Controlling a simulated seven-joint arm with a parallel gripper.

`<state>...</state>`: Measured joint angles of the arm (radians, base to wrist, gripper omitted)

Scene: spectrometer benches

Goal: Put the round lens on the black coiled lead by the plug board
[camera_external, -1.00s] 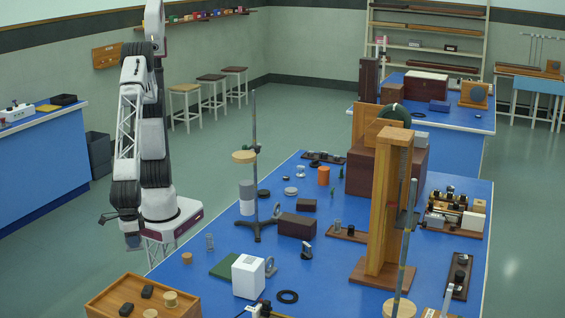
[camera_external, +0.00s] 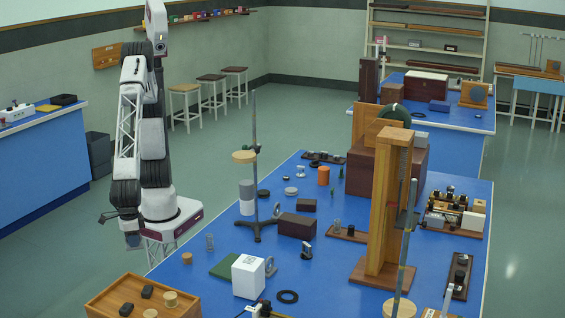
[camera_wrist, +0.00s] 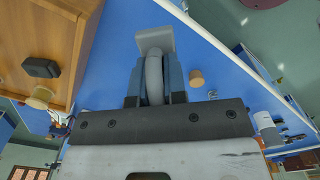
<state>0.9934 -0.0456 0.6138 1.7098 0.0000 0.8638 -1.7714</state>
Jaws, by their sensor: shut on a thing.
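The round lens (camera_wrist: 154,78) is a grey ring seen nearly edge-on, with a flat grey foot (camera_wrist: 155,40), in the wrist view. My gripper (camera_wrist: 155,88) is shut on it, one finger on each side. In the external view my gripper (camera_external: 132,232) hangs low at the left, beyond the bench's left edge; the lens there is too small to make out clearly. A black ring (camera_external: 287,297), which looks like the coiled lead, lies flat on the blue bench near the front. A small board with white and dark parts (camera_external: 262,310) is beside it, partly cut off.
A wooden tray (camera_external: 105,297) with dark blocks and corks stands at the front left. A white block (camera_external: 248,276), a green mat (camera_external: 226,265), a ring stand (camera_external: 257,225) and a tall wooden stand (camera_external: 385,215) occupy the bench. Blue surface around the black ring is partly clear.

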